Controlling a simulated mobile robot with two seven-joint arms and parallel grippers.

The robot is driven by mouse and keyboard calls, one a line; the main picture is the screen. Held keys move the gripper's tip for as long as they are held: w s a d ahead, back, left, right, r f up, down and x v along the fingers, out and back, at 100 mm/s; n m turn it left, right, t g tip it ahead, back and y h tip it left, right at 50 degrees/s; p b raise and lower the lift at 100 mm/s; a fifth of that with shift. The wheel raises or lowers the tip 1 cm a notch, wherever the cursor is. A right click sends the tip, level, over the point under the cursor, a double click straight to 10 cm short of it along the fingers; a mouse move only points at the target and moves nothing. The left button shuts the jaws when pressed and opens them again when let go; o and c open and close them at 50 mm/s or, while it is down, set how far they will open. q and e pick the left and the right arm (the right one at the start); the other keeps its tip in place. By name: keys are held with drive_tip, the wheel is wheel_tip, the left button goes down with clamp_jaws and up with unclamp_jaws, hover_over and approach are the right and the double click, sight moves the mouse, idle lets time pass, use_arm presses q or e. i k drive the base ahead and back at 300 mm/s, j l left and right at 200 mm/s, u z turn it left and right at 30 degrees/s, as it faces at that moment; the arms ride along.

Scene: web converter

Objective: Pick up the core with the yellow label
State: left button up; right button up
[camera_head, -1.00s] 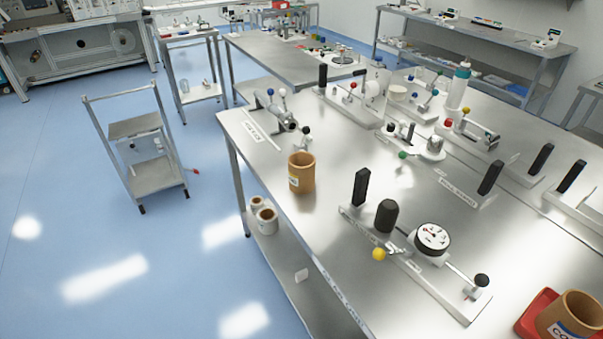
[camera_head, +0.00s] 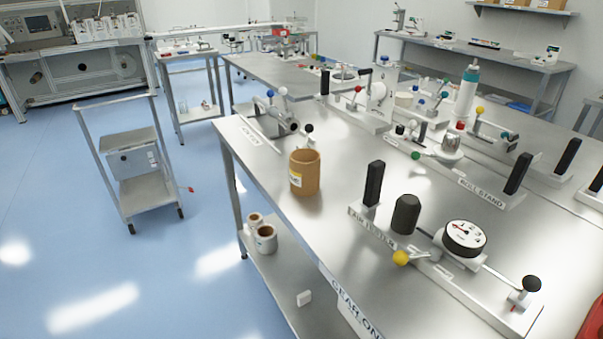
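A brown cardboard core (camera_head: 306,170) stands upright on the steel table, near its left edge. A small pale label with a yellowish part shows low on its left side. Its open top faces up and nothing touches it. Neither of my grippers is in view.
The steel table (camera_head: 262,160) carries an air tester with a dial gauge (camera_head: 464,238), a black cylinder (camera_head: 405,214) and several fixtures with upright black handles. A small cart (camera_head: 146,188) stands left. A red tray edge (camera_head: 592,322) shows lower right.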

sight(305, 173)
drive_tip(key=i+j+z, duration=0.2)
drive_tip(key=i+j, duration=0.7)
drive_tip(key=i, duration=0.15)
